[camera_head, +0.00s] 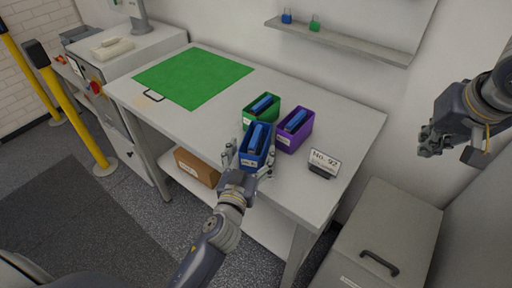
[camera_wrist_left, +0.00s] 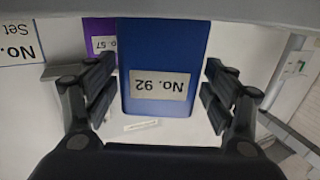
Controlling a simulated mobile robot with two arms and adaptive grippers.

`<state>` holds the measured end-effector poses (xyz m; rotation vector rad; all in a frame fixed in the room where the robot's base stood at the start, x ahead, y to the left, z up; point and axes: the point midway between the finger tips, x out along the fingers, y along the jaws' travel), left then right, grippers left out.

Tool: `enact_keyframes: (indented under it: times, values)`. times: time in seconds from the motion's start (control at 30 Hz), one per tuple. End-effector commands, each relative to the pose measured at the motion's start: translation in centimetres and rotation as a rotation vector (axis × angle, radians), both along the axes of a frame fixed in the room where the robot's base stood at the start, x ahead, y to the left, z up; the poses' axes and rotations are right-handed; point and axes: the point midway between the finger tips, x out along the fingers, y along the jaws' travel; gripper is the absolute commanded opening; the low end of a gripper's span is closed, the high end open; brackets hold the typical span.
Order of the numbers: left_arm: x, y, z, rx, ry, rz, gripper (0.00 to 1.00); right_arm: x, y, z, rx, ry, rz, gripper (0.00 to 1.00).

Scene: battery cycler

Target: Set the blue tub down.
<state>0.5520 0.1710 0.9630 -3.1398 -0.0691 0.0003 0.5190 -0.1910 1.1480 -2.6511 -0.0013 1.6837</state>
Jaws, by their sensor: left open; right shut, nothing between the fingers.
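The blue tub (camera_head: 254,160), with blue items inside, is on or just over the white table (camera_head: 343,118) near its front edge. Its label reads No. 92 upside down in the left wrist view (camera_wrist_left: 160,85). My left gripper (camera_head: 249,162) is open, with a finger on each side of the tub. In the wrist view a gap shows between each finger and the tub's sides. I cannot tell whether the tub's underside touches the table. My right gripper (camera_head: 432,143) is shut and empty, raised at the far right.
A green tub (camera_head: 275,113) stands behind the blue one, and a purple tub (camera_head: 295,137) stands close on its right. A No. 92 sign (camera_head: 323,163) stands at the table's right. A green mat (camera_head: 193,77) lies at the left. A cardboard box (camera_head: 197,168) is below the table.

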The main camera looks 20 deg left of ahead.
Motion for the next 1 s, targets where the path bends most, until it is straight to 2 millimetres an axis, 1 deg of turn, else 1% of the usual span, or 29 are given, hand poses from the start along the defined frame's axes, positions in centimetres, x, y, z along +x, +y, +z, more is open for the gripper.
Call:
enact_keyframes:
  times: [0.03,0.23,0.37,0.57,0.6,0.67,0.7,0.77,0.8,0.83,0.87,0.9,1.0]
  values:
    - [0.8,-0.1,0.3,0.001,-0.002,-0.001,0.77,0.0,0.0,0.6,0.0,0.0,0.0,0.0]
    - [3.4,-0.1,0.1,0.002,-0.002,-0.001,0.77,0.0,0.0,1.3,0.0,0.0,0.0,0.0]
    - [4.0,-0.1,-0.1,-0.001,-0.001,-0.001,0.77,0.0,0.0,1.4,0.0,0.0,0.0,0.0]
    - [4.0,0.0,-0.1,-0.001,0.0,-0.001,0.77,0.0,0.0,1.3,0.0,0.0,0.0,0.0]
    - [4.0,0.0,-0.1,-0.001,0.0,-0.001,0.68,0.0,0.0,1.3,0.0,0.0,0.0,0.0]
    - [4.0,0.0,-0.1,-0.001,0.0,-0.001,0.54,0.0,0.0,1.3,0.0,0.0,0.0,0.0]
    - [4.0,0.0,-0.1,-0.001,0.0,-0.001,0.45,0.0,0.0,1.3,0.0,0.0,0.0,0.0]
    - [4.0,0.0,-0.1,-0.001,0.0,-0.001,0.31,0.0,0.0,1.3,0.0,0.0,0.0,0.0]
    - [4.0,0.0,-0.1,-0.001,0.0,-0.001,0.22,0.0,0.0,1.3,0.0,0.0,0.0,0.0]
    - [4.0,0.0,-0.1,0.0,0.0,-0.001,0.19,0.0,0.0,1.3,0.0,0.0,0.0,0.0]
    - [4.0,0.0,-0.1,0.0,0.0,-0.001,0.19,0.0,0.0,1.3,0.0,0.0,0.0,0.0]
    - [4.1,-0.1,0.2,-0.001,-0.006,-0.002,0.14,0.0,0.0,1.3,0.0,0.0,0.0,0.0]
    - [4.1,-0.1,0.2,-0.001,-0.006,-0.002,0.14,0.0,0.0,1.3,0.0,0.0,0.0,0.0]
